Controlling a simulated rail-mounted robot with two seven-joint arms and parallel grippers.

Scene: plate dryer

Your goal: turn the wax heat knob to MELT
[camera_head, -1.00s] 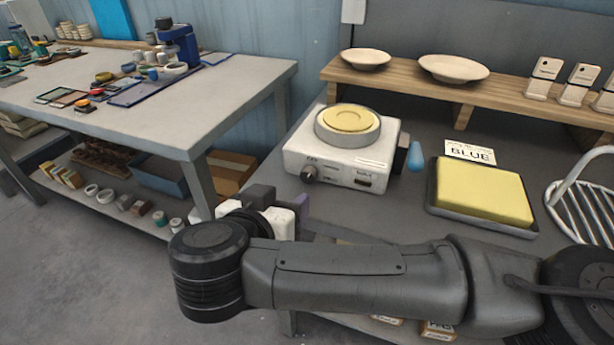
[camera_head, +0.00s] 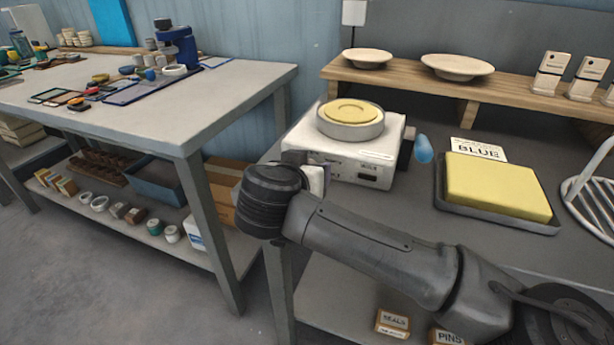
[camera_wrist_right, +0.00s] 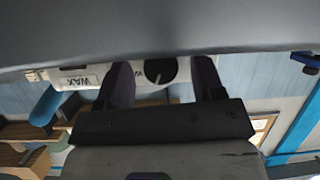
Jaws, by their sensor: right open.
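The white wax heater (camera_head: 347,165) stands on the grey bench, with a round pot of yellow wax (camera_head: 351,112) on top. Its front is partly covered by my right arm, and the knob is hidden there in the head view. My right gripper (camera_wrist_right: 164,80) is open, with one finger on each side of the knob in the picture. I cannot tell whether they touch it. My left gripper is not in view.
A yellow sponge-like pad in a dark tray (camera_head: 500,224), a BLUE card (camera_head: 478,150) and a white wire rack (camera_head: 592,195) are to the right. A wooden shelf (camera_head: 480,88) with plates stands behind. A blue-tipped handle (camera_head: 423,150) is beside the heater.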

